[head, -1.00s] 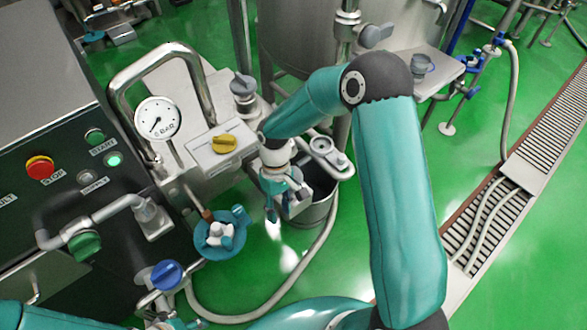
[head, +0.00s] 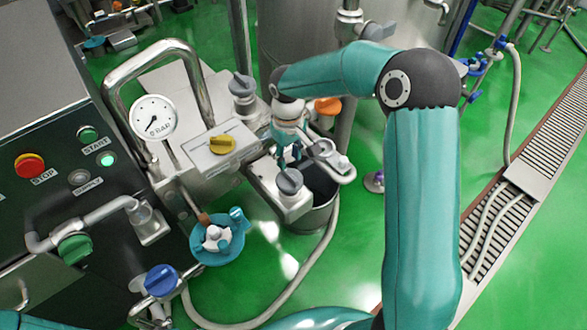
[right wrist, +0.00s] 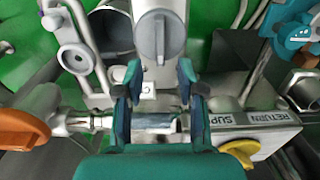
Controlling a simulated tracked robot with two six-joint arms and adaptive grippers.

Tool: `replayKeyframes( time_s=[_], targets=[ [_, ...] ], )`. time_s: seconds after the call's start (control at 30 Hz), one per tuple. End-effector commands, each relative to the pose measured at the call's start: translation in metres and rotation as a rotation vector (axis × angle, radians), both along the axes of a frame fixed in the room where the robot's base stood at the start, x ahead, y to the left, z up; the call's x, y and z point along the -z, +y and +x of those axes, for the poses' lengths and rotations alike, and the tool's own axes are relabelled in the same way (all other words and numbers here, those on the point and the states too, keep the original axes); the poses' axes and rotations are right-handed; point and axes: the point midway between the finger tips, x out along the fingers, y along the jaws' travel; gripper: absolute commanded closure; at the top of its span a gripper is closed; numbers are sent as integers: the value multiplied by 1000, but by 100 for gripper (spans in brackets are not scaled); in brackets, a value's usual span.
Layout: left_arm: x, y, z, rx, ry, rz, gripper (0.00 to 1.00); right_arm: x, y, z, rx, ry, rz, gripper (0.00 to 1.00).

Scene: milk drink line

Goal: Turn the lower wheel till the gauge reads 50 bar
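The round white gauge (head: 153,117) stands on the steel block; its needle points to the lower left, and its scale is too small to read. The lower grey wheel (head: 289,181) sits on a steel block beside the bucket. My right gripper (head: 288,159) is just above and behind this wheel in the head view. In the right wrist view a grey wheel (right wrist: 160,38) lies beyond the fingertips. The right gripper's fingers (right wrist: 159,75) are apart with nothing held between them. My left gripper is not in view.
An upper grey wheel (head: 242,84) and a yellow knob (head: 222,144) are near the gauge. An orange handle (head: 327,106) is behind my right arm. A blue knob (head: 161,280), teal fitting (head: 216,240) and bent steel pipe (head: 160,55) stand around. A hose (head: 290,292) curves over the floor.

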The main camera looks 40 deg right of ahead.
Motion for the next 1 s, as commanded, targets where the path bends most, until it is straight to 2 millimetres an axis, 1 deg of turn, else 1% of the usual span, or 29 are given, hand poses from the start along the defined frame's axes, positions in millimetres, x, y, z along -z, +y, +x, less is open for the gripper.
replayKeyframes(
  time_s=[0.03, 0.1, 0.2, 0.3, 0.4, 0.5, 0.77, 0.87, 1.0],
  targets=[
    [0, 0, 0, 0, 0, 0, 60, 12, 0, -1, 0, 5, 1, 61],
    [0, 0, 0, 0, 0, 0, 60, 26, 0, -1, 0, 5, 1, 61],
    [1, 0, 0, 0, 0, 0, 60, 42, 0, -1, 0, 4, 1, 61],
    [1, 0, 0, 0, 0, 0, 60, 54, 0, -1, 1, 2, 1, 61],
    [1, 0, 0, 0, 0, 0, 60, 62, 0, -1, 1, 1, 1, 61],
    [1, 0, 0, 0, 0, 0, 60, 65, 0, -1, 1, 0, 0, 61],
    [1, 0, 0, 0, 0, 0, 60, 66, -1, -1, 2, 0, 0, 61],
    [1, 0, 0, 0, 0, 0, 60, 66, -1, -1, 2, 0, 0, 76],
    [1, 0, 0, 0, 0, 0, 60, 66, -1, -1, 2, 0, 0, 100]
  ],
)
